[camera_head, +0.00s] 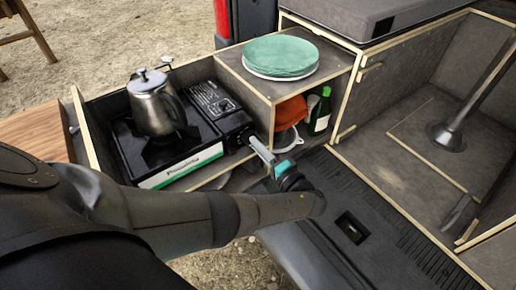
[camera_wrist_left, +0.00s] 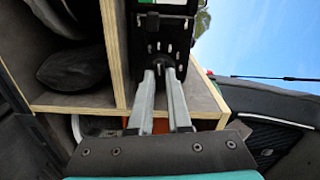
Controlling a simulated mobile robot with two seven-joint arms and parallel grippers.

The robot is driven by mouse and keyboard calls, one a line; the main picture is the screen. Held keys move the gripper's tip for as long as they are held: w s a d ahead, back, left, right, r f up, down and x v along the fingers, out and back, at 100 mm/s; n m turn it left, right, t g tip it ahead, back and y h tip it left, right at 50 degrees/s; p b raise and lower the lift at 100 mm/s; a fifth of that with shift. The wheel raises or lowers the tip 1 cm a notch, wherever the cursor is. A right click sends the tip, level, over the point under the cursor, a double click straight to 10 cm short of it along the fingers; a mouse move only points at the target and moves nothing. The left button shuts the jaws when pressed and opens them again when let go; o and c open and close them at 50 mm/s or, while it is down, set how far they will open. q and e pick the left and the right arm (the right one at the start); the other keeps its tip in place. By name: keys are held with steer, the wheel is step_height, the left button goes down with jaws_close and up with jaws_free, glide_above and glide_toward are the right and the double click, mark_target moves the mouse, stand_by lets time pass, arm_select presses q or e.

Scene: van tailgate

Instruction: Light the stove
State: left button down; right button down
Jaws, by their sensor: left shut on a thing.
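The black camping stove (camera_head: 177,165) with a green and white front strip sits in the wooden drawer box. A metal kettle (camera_head: 155,105) stands upright on its burner. My left gripper (camera_head: 252,141) reaches the right end of the stove, by its control side. In the left wrist view, the two fingers (camera_wrist_left: 165,66) are close together against the stove's dark end (camera_wrist_left: 165,32). They are shut on the stove knob, which is mostly hidden between the fingertips. No flame is visible under the kettle. My right gripper is not in view.
Green and white plates (camera_head: 280,56) are stacked on the wooden box right of the stove. A green bottle (camera_head: 320,112) and an orange cloth (camera_head: 290,112) are in the compartment below. A table leg post (camera_head: 480,95) stands at the right.

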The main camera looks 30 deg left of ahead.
arm_select(q)
steer(key=shift+a+n+b, duration=0.1)
steer(key=shift+n+b, duration=0.95)
steer(key=shift+n, duration=1.25)
steer(key=shift+r, duration=0.1)
steer(key=shift+w, duration=0.1)
steer(key=c, duration=0.9)
jaws_free()
steer(key=shift+o, duration=0.2)
